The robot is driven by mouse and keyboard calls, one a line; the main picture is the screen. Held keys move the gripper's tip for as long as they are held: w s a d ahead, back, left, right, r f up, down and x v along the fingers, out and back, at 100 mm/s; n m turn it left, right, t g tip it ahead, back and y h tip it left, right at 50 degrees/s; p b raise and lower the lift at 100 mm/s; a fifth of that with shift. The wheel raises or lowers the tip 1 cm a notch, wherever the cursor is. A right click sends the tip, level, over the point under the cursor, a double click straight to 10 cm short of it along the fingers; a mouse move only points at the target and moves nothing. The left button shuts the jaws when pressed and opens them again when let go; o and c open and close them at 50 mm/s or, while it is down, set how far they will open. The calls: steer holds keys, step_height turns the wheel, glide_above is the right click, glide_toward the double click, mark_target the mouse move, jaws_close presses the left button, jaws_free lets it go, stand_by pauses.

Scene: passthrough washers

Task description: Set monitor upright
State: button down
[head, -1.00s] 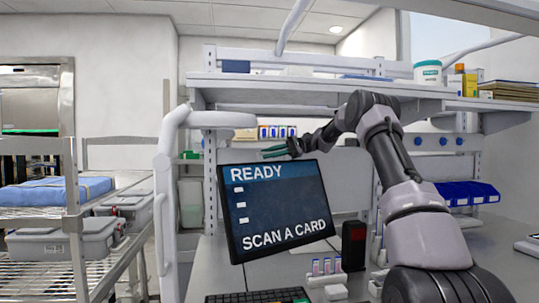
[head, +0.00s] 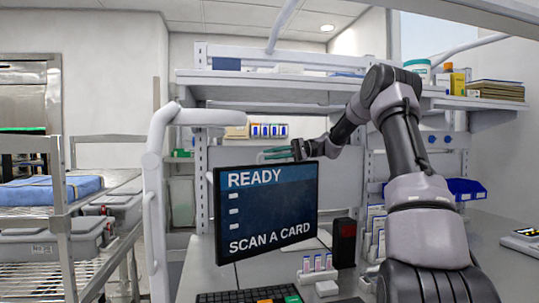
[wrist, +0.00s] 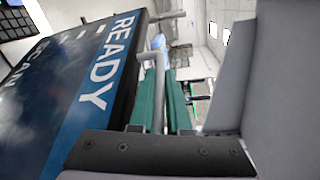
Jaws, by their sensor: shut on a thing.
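The monitor (head: 266,212) has a dark frame and a blue screen reading READY and SCAN A CARD. It stands over the bench left of my arm, its side edges close to vertical in the head view. The monitor also fills the left of the wrist view (wrist: 85,75). My gripper (head: 272,154) is at the monitor's top edge, partly behind it. In the wrist view its green fingers (wrist: 163,75) are close together around a thin grey bar (wrist: 158,105) beside the monitor's edge. The monitor's mount is hidden behind the screen.
A keyboard (head: 245,297) lies below the monitor. A dark card reader (head: 343,243) and a small vial rack (head: 317,270) stand to its right. A white shelf (head: 300,92) runs above. A white rail (head: 155,180) and a wire cart (head: 60,205) are at left.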

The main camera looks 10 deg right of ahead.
steer(key=c, duration=1.2)
jaws_free()
steer(key=shift+o, duration=0.2)
steer(key=d+r, duration=0.1)
steer(key=d, duration=0.9)
steer(key=shift+d, duration=0.4)
steer(key=shift+r, duration=0.1)
